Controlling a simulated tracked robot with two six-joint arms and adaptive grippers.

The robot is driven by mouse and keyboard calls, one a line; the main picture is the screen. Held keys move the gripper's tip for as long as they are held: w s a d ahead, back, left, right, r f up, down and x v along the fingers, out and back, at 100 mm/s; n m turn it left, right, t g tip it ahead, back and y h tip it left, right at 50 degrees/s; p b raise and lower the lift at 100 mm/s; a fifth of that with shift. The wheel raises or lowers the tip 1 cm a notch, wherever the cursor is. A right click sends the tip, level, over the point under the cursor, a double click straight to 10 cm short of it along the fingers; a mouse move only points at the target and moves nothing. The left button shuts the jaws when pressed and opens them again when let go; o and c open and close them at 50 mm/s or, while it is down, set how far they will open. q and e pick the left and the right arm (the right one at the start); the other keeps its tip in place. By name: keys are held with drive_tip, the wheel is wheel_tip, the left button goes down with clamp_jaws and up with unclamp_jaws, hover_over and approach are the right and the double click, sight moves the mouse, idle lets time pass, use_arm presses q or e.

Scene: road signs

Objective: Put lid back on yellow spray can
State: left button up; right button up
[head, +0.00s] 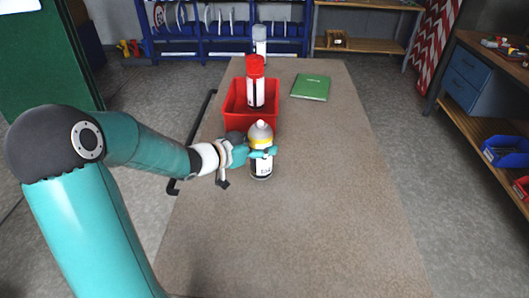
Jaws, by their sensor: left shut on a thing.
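The yellow spray can (261,169) is upright near the middle of the table, in front of the red bin. It has a yellow band, a pale label with dark print, a grey shoulder and a small white nozzle on top. No lid sits on it, and I cannot make out a loose yellow lid anywhere. My left gripper (263,152) reaches in from the left and is shut around the can's upper body. I cannot tell whether the can's base touches the table. My right gripper is out of view.
A red bin (250,118) holds a red-topped spray can (255,84). A white can (259,40) stands behind it, and a green book (310,87) lies to the right. The brown table (320,220) is clear in front and right. A dark rail runs along its left edge.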

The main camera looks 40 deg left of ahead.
use_arm(q)
drive_tip(key=shift+r, duration=0.1)
wheel_tip(320, 180, up, 20)
drive_tip(key=p, duration=0.7)
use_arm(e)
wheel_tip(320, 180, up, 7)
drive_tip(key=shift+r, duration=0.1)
use_arm(q)
drive_tip(key=o, duration=0.8)
drive_tip(key=c, duration=1)
drive_tip(key=shift+o, duration=0.2)
